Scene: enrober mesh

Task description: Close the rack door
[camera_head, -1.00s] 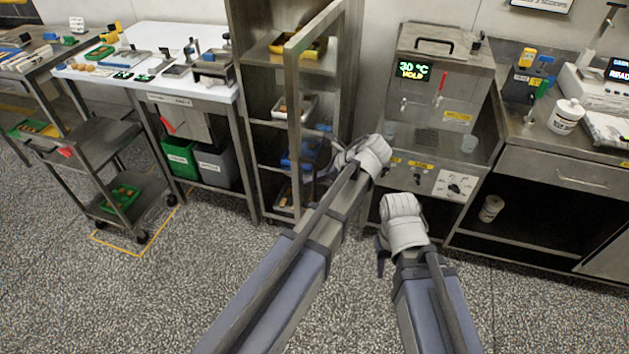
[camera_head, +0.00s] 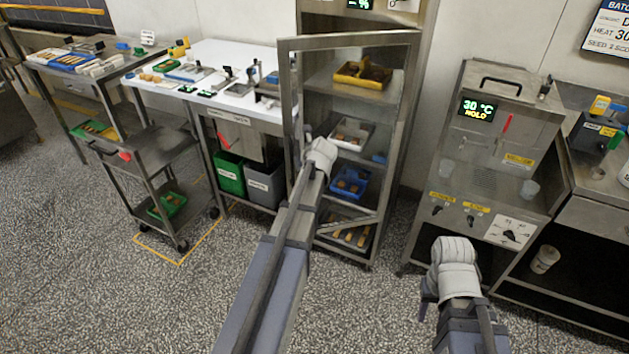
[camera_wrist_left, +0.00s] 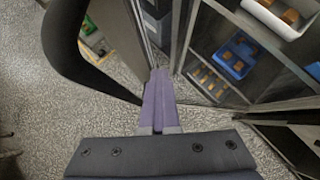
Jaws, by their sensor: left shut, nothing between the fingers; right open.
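The rack door (camera_head: 288,110) is a see-through panel in a grey metal frame. It stands ajar in front of the rack (camera_head: 400,130), with its free edge on the left and its top bar running right to the rack. My left gripper (camera_head: 306,163) is at the door's free-edge side, and its fingers are mostly hidden by the wrist in the head view. In the left wrist view its purple fingers (camera_wrist_left: 158,90) are together and empty, pointing at the rack front. Whether they touch the door, I cannot tell. My right gripper (camera_head: 426,297) is open and empty, low in front of the tempering machine.
The rack holds a yellow tray (camera_head: 362,75), a white tray (camera_head: 352,133) and a blue tray (camera_head: 349,182). A white-topped table (camera_head: 215,55) and a cart (camera_head: 150,150) stand left. The machine (camera_head: 485,150) stands right. Floor in front is clear.

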